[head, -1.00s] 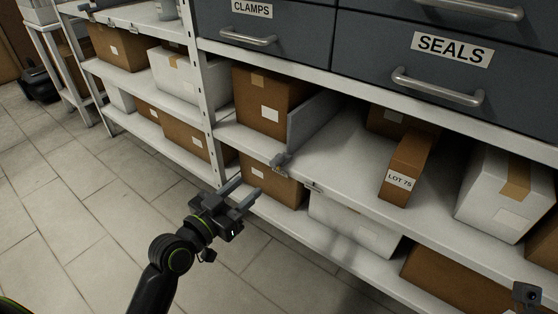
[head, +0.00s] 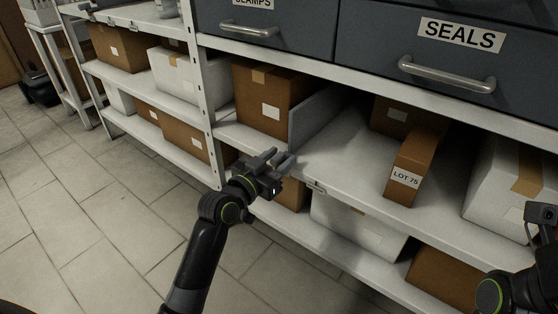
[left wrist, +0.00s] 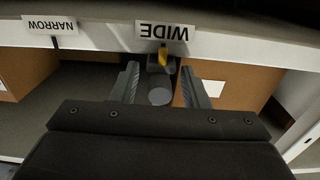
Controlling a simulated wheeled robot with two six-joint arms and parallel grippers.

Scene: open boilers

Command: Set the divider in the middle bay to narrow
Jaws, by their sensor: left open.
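The divider (head: 313,117) is a grey upright panel in the middle bay, to the right of a brown box. In the left wrist view its grey round knob (left wrist: 160,94) sits at the shelf's front edge. A yellow pointer (left wrist: 162,57) above the knob lines up with the WIDE label (left wrist: 164,32). The NARROW label (left wrist: 50,26) is further left in that view; both labels appear upside down. My left gripper (head: 281,156) is open, with one finger on each side of the knob. In the head view the gripper hides the knob. My right gripper's fingers are out of view.
A brown LOT 75 box (head: 411,168) and a white box (head: 507,185) stand on the shelf right of the divider. Grey drawers (head: 452,62) overhang it. The shelf just right of the divider is clear. Boxes fill the lower shelf.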

